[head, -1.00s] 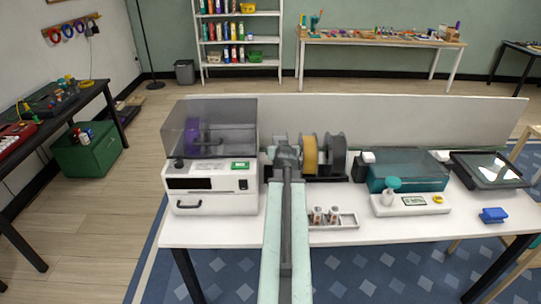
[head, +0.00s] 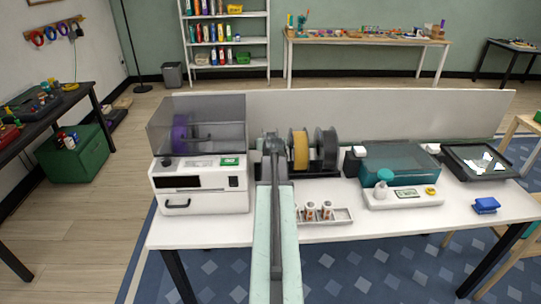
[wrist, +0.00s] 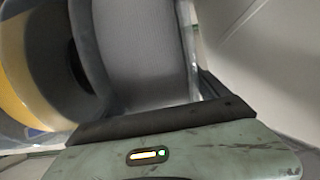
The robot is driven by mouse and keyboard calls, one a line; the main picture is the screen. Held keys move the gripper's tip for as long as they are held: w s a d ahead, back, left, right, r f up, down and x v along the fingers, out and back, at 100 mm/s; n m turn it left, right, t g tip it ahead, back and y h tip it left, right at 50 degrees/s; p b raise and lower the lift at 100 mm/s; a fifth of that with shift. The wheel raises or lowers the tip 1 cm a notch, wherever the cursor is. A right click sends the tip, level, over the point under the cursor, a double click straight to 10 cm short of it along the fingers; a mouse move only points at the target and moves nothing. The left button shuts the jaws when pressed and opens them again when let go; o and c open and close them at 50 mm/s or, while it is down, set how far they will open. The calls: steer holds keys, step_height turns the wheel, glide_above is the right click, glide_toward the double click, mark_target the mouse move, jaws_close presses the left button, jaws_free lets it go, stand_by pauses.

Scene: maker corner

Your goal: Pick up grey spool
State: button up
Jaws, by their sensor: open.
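My gripper (head: 271,143) is over the back of the white workbench, at the left end of the spool rack; its jaws are open. The arm hides what is directly behind it. In the wrist view, a broad grey curved surface (wrist: 145,55), probably the grey spool, is close in front of the gripper body, with a dark round flange on its left. I cannot tell whether it lies between the jaws. A yellow spool (head: 300,150) and a dark grey spool (head: 326,150) stand upright to the right of my gripper. Yellow also shows at the wrist view's left edge.
A 3D printer-like white machine (head: 200,185) with a tinted cover stands close on the left. A small tray (head: 340,216) with bottles lies right of the arm. A teal-lidded box (head: 400,165) is farther right. A low panel (head: 400,112) backs the bench.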

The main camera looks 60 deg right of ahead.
jaws_close()
steer(key=shift+r, duration=0.1)
